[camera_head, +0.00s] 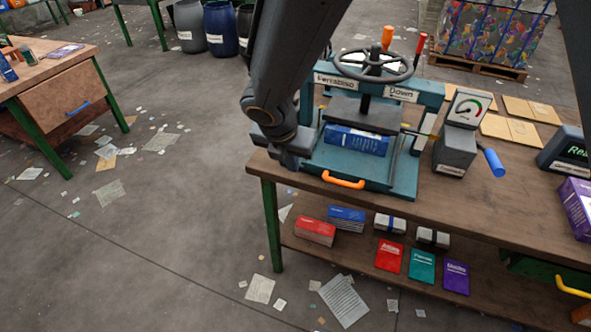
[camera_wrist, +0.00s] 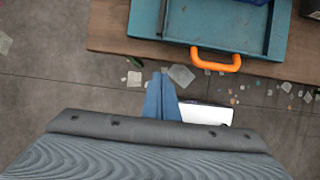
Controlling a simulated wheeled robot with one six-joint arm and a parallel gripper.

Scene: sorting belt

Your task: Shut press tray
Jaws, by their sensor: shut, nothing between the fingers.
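The press (camera_head: 428,90) is a teal frame with a handwheel on top and a dark plate over a blue book (camera_head: 356,140). Its teal tray (camera_head: 403,182) extends toward the table's front edge, with the book lying on it. An orange handle (camera_head: 343,181) is on the tray's front; it also shows in the wrist view (camera_wrist: 215,62). My gripper (camera_wrist: 162,82) is shut and empty, with its blue fingers below and left of the handle in the wrist view, apart from it. In the head view my arm is left of the press, and the fingertips are hard to make out.
The press stands on a wooden workbench (camera_head: 490,200) with a gauge box (camera_head: 455,150) and a blue-handled lever (camera_head: 494,162) at its right. A lower shelf holds a red book stack (camera_head: 315,231) and several coloured booklets. Open floor with scattered papers lies left and in front.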

